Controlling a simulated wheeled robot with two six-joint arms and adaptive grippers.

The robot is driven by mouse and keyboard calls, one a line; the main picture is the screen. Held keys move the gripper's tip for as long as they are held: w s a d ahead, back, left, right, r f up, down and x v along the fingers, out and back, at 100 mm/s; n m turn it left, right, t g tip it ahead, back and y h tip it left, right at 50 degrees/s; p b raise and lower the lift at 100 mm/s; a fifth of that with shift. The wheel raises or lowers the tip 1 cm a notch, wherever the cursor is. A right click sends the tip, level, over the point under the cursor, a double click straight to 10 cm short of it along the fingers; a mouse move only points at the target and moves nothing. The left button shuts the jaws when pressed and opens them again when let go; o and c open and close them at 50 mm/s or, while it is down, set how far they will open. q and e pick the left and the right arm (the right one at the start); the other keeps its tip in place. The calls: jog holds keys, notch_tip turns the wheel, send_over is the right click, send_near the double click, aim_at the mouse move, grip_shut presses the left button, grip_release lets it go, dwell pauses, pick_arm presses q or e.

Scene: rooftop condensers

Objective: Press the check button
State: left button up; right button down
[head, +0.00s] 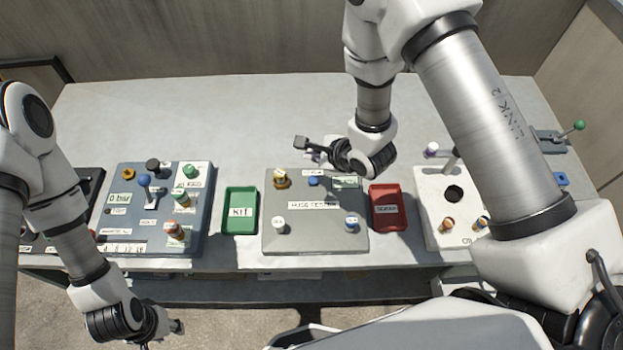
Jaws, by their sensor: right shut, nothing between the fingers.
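The grey fuse tester box (316,235) stands mid-table. A small blue button (313,181) sits near its back edge under a small white label too small to read; it may be the check button. My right gripper (304,146) is shut and empty, above the table just behind the tester's back edge, apart from the blue button. My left gripper (176,328) hangs low at the front left, off the table; its fingers are too small to judge.
A green tray (240,220) is left of the tester and a red tray (388,224) right of it. A blue-grey panel (140,205) with knobs stands further left, a white box (440,190) with a round hole further right. The table behind the tester is mostly clear.

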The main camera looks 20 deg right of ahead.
aim_at(315, 181)
notch_tip(315, 181, down, 7)
jog(key=b, duration=0.5)
jog(key=shift+s+d+b, duration=0.1)
jog(key=shift+b, duration=0.25)
jog(key=shift+f, duration=0.2)
jog(key=shift+s, duration=0.1)
dwell(0.5)
jog(key=shift+f, duration=0.4)
